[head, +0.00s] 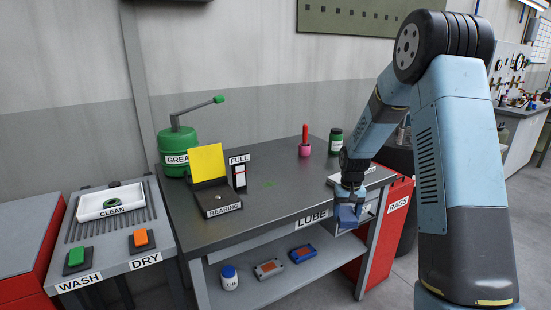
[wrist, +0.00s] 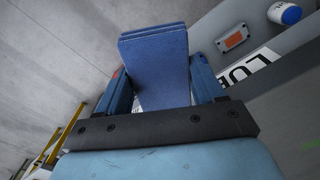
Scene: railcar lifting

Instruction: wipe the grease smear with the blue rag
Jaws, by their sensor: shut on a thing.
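The blue rag (wrist: 160,65) is a folded pad between the two fingers of my gripper (wrist: 158,85) in the wrist view. My gripper is shut on it. In the head view my gripper (head: 350,208) and the rag (head: 347,216) are at the front right of the LUBE bench, beside its front edge.
The bearing stand with a yellow plate (head: 207,165), a FULL sign (head: 239,174) and a green grease pump (head: 177,148) stand left of the smear. A pink cup (head: 304,149) and green jar (head: 336,140) stand behind. A red RAGS bin (head: 398,200) is at the right.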

